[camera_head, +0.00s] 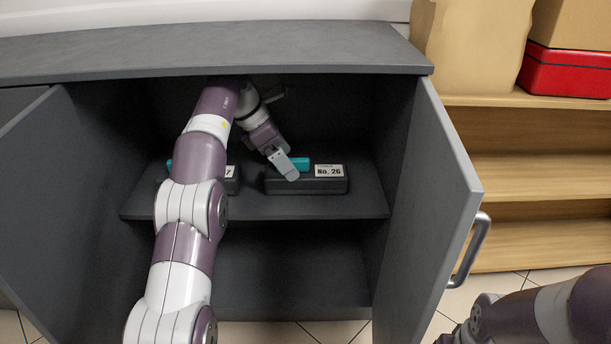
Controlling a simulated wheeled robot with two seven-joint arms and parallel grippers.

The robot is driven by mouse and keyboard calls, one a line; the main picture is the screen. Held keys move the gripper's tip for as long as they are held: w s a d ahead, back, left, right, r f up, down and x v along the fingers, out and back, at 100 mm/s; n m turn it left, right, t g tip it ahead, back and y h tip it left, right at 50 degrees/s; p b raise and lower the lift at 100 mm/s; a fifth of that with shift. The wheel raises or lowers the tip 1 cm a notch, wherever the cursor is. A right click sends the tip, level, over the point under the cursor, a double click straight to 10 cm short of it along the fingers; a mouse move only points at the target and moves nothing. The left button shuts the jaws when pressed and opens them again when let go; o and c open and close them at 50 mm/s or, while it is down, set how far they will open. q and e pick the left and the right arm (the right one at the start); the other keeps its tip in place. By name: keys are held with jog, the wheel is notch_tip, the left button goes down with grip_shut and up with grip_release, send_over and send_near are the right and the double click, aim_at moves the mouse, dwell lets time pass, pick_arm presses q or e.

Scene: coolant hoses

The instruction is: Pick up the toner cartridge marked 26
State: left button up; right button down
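The toner cartridge marked No. 26 (312,183) is a dark box with a white label and a teal part on top. It sits on the upper shelf inside the open grey cabinet. My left gripper (285,164) reaches in over it, with a pale finger at the cartridge's left part, in front of the teal piece. Whether the finger touches the cartridge, and whether the gripper is open or shut, I cannot tell. My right arm shows at the lower right, but its fingers are out of view.
A second cartridge (232,183), its label ending in 7, stands to the left on the same shelf, mostly behind my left arm. The right cabinet door (432,205) stands open. The lower compartment looks empty. Wooden shelves (540,180) with boxes stand at the right.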

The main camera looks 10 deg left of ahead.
aim_at(304, 160)
pick_arm(q)
jog(key=shift+w+d+r+p, duration=0.15)
jog(key=shift+w+d+p, duration=0.1)
jog(key=shift+d+p, duration=0.25)
jog(key=shift+w+d+r+p, duration=0.1)
jog(key=shift+w+d+p, duration=0.2)
jog(key=shift+d, duration=0.4)
jog(key=b+x, duration=0.2)
jog(key=x, duration=0.2)
jog(key=shift+d, duration=0.15)
jog(key=shift+r, duration=0.15)
